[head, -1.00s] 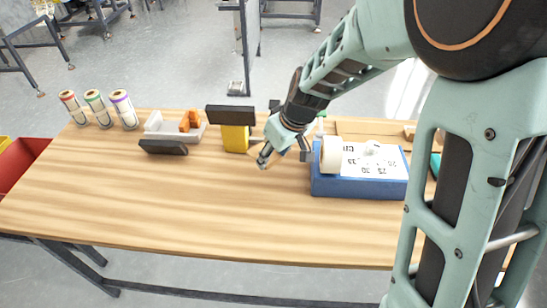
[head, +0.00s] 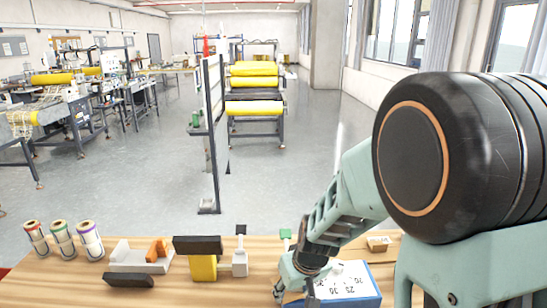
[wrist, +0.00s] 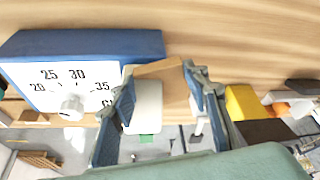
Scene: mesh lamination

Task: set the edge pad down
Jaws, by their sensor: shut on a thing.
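A tan bar (wrist: 158,68), which I take to be the edge pad, spans between the two fingertips in the wrist view. My gripper (wrist: 160,76) is shut on it, with the fingers well apart at its ends. It is held over the wooden table, beside the corner of the blue box. I cannot tell whether it touches the table. In the head view my gripper (head: 294,292) is low at the bottom edge, left of the blue box (head: 372,300), and the bar is hidden there.
The box has a white numbered face (wrist: 75,85) with a knob. Left of my gripper in the head view stand a yellow block with a dark top (head: 203,267), a pale tray (head: 140,260), a black pad (head: 128,280) and three rolls (head: 62,240). Bare wood (wrist: 240,40) shows in the wrist view.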

